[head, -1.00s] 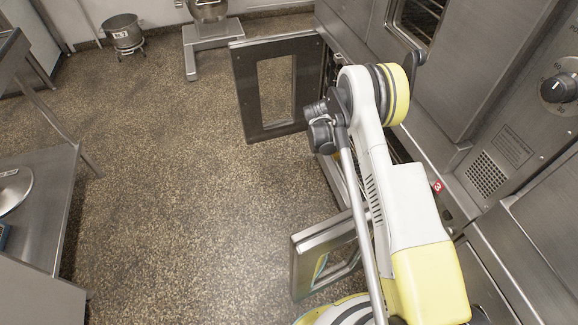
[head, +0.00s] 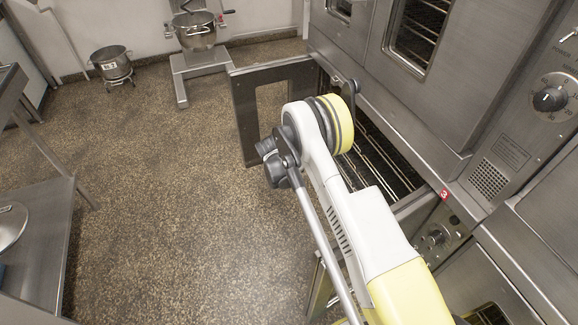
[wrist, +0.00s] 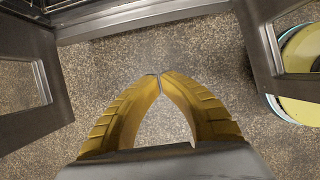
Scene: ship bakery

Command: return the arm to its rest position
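My arm is white, yellow and grey, and in the head view it reaches up along the front of the steel ovens. My gripper's fingers are hidden in the head view. In the wrist view my gripper (wrist: 159,76) shows two yellow ribbed fingers with their tips touching. Nothing is between the fingers, and the speckled floor (wrist: 165,55) lies below them. The open oven doors stand on both sides of the gripper, the left door (wrist: 30,75) and the right door (wrist: 285,45), with floor visible between each and the fingers.
The lower oven (head: 385,165) is open and shows wire racks; its open door (head: 262,110) juts over the floor. A steel table (head: 45,225) stands at left. A mixer (head: 195,40) and a pot (head: 112,65) are at the back. The floor between is clear.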

